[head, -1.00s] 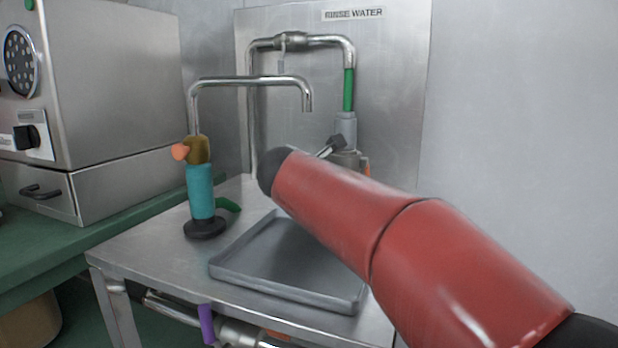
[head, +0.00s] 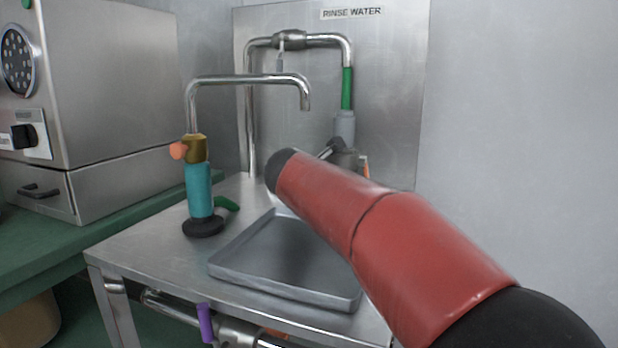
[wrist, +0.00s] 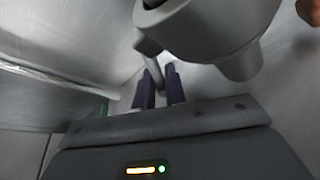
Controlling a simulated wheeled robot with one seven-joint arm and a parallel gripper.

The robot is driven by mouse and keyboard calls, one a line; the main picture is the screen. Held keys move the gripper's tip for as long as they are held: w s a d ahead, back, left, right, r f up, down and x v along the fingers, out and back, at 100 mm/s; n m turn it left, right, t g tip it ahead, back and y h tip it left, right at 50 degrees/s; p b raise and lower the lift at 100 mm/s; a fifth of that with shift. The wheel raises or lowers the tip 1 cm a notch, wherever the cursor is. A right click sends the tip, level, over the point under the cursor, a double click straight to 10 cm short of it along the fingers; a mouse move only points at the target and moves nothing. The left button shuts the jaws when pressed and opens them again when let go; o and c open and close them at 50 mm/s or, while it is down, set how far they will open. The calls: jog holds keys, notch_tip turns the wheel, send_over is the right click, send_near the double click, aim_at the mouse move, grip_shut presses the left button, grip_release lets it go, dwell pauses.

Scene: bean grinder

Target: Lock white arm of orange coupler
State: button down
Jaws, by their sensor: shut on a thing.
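In the wrist view the two dark fingers of my gripper (wrist: 161,90) are closed around the end of a pale grey-white arm (wrist: 167,71). This arm lies beneath a large grey rounded fitting (wrist: 215,35). A bit of orange (wrist: 309,12) shows at the top right corner of that view. In the head view the grey coupler body (head: 346,158) stands at the back, with a small orange part (head: 364,165) at its right. My red arm hides much of the coupler's lower side. My gripper is not clearly seen in the head view.
A grey tray (head: 285,285) lies on the steel table. A teal valve body (head: 199,190) with a bent steel spout stands to its left. A green-sleeved pipe (head: 347,88) rises above the coupler. A purple handle (head: 205,322) is below the table edge.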

jog(key=p, duration=0.2)
jog(key=n+p, duration=0.1)
jog(key=shift+s+d+r+g+h+p, duration=0.15)
jog(key=shift+d+g+h+p, duration=0.15)
jog(key=shift+d+h+p, duration=0.1)
jog(key=n+p, duration=0.1)
jog(key=d+h+p, duration=0.1)
jog(key=shift+s+f+n+p, duration=0.2)
jog(key=shift+f+n+p, duration=0.1)
jog(key=shift+n+p, duration=0.1)
jog(key=shift+f+g, duration=0.25)
jog(key=shift+g, duration=0.05)
jog(key=c, duration=1.4)
grip_release()
jog(key=shift+c, duration=0.2)
jog(key=shift+b, duration=0.3)
